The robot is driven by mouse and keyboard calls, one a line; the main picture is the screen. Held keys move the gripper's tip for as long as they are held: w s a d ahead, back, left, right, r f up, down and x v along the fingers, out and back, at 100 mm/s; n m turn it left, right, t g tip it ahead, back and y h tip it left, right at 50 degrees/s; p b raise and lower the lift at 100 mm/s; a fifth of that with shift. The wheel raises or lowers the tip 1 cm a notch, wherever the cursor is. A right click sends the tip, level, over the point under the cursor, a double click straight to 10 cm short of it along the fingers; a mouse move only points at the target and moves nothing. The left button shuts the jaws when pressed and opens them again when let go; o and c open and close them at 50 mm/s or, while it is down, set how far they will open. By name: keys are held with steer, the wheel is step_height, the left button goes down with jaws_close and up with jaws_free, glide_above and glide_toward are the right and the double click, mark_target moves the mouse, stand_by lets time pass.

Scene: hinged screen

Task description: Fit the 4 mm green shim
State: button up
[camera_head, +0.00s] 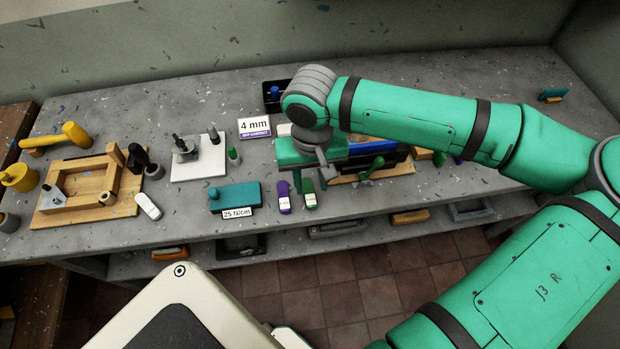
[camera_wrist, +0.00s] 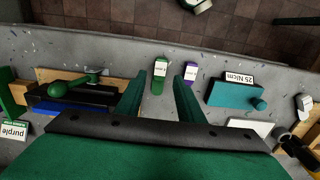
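The green shim (camera_head: 309,194) is a small block with a white label, lying near the front edge of the bench. In the wrist view the green shim (camera_wrist: 160,75) shows between and just beyond my fingertips. Whether the fingers touch the shim is unclear.
A "4 mm" sign (camera_head: 254,127) stands behind. A teal block (camera_head: 236,196) labelled "25 N/cm" lies left of the shims. A fixture with a green-handled clamp (camera_head: 371,169) is at the right, partly hidden by my arm.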

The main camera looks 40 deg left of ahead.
mark_target(311, 200)
step_height(311, 200, down, 7)
steer(key=shift+f, duration=0.1)
steer(key=shift+a+f, duration=0.1)
steer(key=shift+f, duration=0.15)
steer(key=shift+c, duration=0.9)
jaws_close()
steer(key=shift+r, duration=2.6)
